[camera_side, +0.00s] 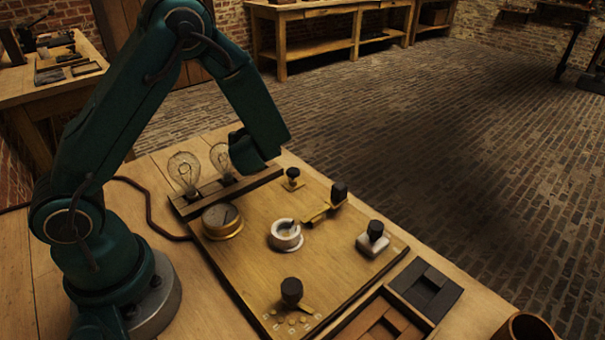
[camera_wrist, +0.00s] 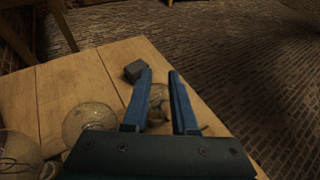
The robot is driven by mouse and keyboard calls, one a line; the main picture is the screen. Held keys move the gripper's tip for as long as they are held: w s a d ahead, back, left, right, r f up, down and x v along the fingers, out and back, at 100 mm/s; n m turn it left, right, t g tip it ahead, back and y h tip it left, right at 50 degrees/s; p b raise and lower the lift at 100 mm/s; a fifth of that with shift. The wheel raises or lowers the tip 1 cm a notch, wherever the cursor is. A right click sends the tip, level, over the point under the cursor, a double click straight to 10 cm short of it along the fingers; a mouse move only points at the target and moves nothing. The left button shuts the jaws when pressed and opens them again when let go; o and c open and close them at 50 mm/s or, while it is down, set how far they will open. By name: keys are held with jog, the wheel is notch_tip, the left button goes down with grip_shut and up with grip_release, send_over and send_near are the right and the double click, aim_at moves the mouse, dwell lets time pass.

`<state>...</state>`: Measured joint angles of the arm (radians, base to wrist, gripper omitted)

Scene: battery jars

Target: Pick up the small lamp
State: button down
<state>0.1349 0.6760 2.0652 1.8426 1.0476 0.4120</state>
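The small lamp, a clear glass bulb (camera_wrist: 158,96), shows in the wrist view between my two blue fingers. Parts of it are hidden by the fingers. My gripper (camera_wrist: 160,75) has its fingers spread apart, one on each side of the bulb; I see no clear contact. In the side view my gripper (camera_side: 246,158) is low over the right end of the dark wooden strip (camera_side: 235,186), and the small lamp is hidden behind it. Two larger bulbs stand upright on the strip to the left, one at the end (camera_side: 184,170) and one beside my gripper (camera_side: 221,158).
The larger bulbs (camera_wrist: 90,122) are close to my gripper's left in the wrist view. A dark block (camera_wrist: 135,70) lies on the table beyond. The board (camera_side: 255,262) carries a brass dial (camera_side: 222,220), a white round fitting (camera_side: 286,235) and several dark knobs. A wooden tray (camera_side: 372,322) lies in front.

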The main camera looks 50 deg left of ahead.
jog(key=shift+s+f, duration=0.2)
jog(key=shift+f, duration=0.15)
jog(key=shift+r, duration=0.1)
